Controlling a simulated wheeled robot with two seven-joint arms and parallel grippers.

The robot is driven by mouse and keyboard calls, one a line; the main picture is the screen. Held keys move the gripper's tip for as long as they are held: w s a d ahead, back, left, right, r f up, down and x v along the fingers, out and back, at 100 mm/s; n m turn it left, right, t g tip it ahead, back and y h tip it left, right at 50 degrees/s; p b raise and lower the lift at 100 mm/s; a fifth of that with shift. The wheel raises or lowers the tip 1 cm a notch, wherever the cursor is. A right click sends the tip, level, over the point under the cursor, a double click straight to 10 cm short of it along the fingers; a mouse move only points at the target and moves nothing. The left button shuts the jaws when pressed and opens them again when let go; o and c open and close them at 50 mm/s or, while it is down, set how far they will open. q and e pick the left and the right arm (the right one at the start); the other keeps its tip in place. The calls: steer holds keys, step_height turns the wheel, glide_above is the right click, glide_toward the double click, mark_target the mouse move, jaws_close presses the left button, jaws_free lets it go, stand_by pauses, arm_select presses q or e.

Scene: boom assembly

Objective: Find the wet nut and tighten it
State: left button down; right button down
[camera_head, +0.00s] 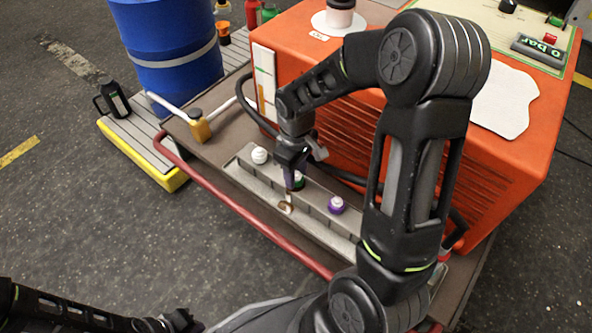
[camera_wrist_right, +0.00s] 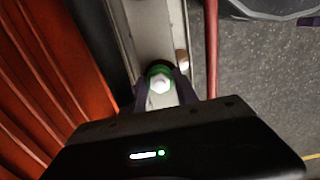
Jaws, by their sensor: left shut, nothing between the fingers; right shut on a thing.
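A grey metal rail (camera_head: 318,213) carries a white nut (camera_head: 259,155), a green nut (camera_head: 299,181) and a purple nut (camera_head: 337,205). My right gripper (camera_head: 293,184) reaches down to the rail and is shut on the green nut. In the right wrist view the green nut (camera_wrist_right: 160,80), with a pale hexagonal top, sits between the two fingers of my right gripper (camera_wrist_right: 164,88). A small brown and white piece (camera_head: 285,207) is on the rail's front side beside it. I cannot tell wetness on any nut. My left gripper (camera_head: 182,321) is shut and empty at the bottom edge, away from the rail.
An orange machine (camera_head: 400,140) with a ribbed side stands behind the rail. A red tube (camera_head: 230,205) runs along the front edge. The floor in front is clear.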

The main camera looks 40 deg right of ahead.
steer(key=shift+m+p, duration=0.3)
steer(key=shift+m, duration=1.3)
steer(key=c, duration=0.9)
jaws_free()
steer(key=shift+c, duration=0.2)
steer(key=shift+r, duration=0.1)
steer(key=shift+r+p, duration=1.25)
steer(key=shift+r, duration=2.55)
